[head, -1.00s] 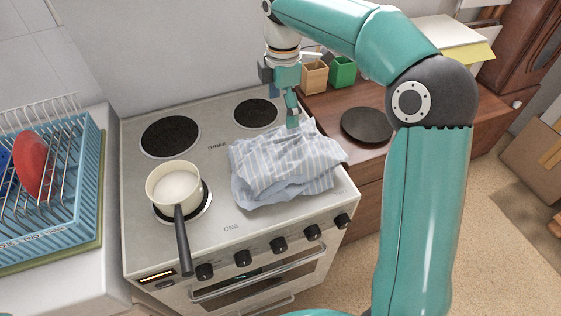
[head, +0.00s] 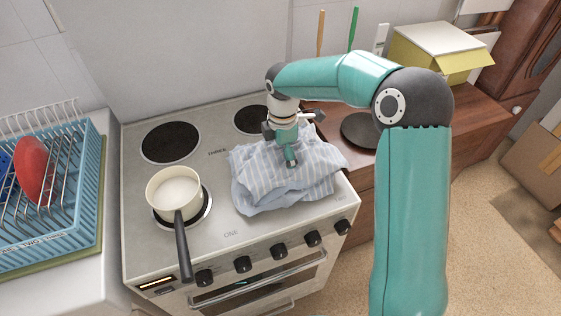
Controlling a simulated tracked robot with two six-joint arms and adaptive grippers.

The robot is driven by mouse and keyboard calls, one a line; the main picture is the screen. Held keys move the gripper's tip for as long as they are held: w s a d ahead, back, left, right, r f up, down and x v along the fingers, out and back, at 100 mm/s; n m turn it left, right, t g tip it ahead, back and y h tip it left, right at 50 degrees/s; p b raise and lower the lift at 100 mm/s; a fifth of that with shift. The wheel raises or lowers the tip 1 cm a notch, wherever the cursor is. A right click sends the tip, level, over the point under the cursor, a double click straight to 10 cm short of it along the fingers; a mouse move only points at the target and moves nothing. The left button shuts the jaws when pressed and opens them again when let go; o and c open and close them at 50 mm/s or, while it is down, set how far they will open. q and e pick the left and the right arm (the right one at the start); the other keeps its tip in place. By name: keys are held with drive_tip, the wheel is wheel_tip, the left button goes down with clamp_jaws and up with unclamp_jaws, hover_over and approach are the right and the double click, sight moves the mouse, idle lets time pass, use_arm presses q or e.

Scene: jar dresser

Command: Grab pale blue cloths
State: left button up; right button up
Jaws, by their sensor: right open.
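A crumpled heap of pale blue cloths (head: 262,182), some striped with white, lies on the right front part of the stove top (head: 230,222). My right gripper (head: 291,162) points down over the upper middle of the heap. It is open, and its fingertips are at or just above the cloth; I cannot tell whether they touch. My right arm covers part of the counter behind. My left gripper is not in view.
A cream saucepan (head: 174,187) stands on the front left burner, its dark handle over the front edge. A blue dish rack (head: 75,205) with a red plate (head: 34,169) is at left. A dark round lid (head: 359,130) and yellow box (head: 440,52) are on the wooden dresser.

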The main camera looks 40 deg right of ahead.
wheel_tip(320, 180, down, 2)
drive_tip(key=shift+f, duration=0.1)
drive_tip(key=c, duration=1.3)
drive_tip(key=shift+o, duration=0.2)
drive_tip(key=shift+r, duration=0.2)
